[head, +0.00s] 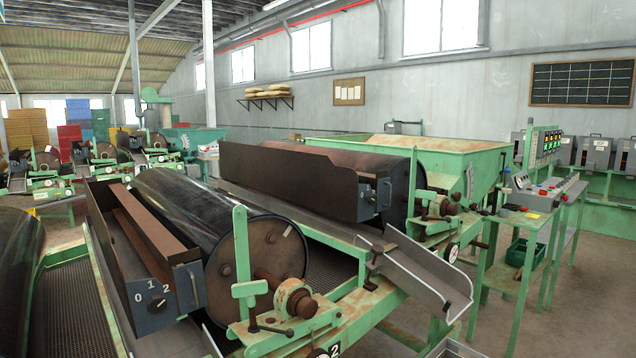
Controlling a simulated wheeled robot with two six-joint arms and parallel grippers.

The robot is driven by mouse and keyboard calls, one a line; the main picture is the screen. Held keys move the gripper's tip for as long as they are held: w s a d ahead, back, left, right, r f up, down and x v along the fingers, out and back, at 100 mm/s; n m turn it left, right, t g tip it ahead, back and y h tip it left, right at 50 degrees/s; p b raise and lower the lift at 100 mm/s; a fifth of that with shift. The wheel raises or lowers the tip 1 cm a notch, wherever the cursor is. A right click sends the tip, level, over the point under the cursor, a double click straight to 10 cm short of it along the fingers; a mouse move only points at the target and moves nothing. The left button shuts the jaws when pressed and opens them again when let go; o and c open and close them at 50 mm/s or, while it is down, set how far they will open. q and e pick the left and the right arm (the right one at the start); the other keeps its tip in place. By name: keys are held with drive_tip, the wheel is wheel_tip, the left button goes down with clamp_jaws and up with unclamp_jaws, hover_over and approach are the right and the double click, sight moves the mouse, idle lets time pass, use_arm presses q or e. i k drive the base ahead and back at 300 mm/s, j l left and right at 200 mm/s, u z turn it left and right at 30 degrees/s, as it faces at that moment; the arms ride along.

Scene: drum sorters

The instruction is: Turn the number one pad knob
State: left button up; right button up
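Two sorter drums lie side by side. The nearer black drum (215,225) has a dark trough beside it. The trough's end plate carries a small black knob (157,304) with the marks 0, 1 and 2 around it. A round tag reading 2 (328,352) is on the frame below. The farther drum (398,190) is partly hidden by a dark trough (290,180). That trough's end plate (375,198) has a small dark fitting, too small to read. A round tag (452,252) sits on the farther frame; I read it as 1. Neither gripper is in view.
A green table with a control box (535,192) stands at the right, with a green crate (525,252) beneath. A metal chute (425,275) sticks out towards the aisle. A large green hopper (440,155) stands behind. Bare floor (590,280) shows at the right.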

sight(372, 200)
drive_tip(key=k+l+u, duration=0.1)
drive_tip(key=u, duration=0.35)
drive_tip(key=k+l+u, duration=0.15)
drive_tip(key=u, duration=0.25)
drive_tip(key=k+u, duration=0.15)
drive_tip(key=u, duration=0.3)
drive_tip(key=z, duration=1.55)
drive_tip(key=i+l, duration=0.7)
drive_tip(key=l, duration=0.15)
drive_tip(key=i+l, duration=0.65)
drive_tip(key=l, duration=0.2)
drive_tip(key=z, duration=0.05)
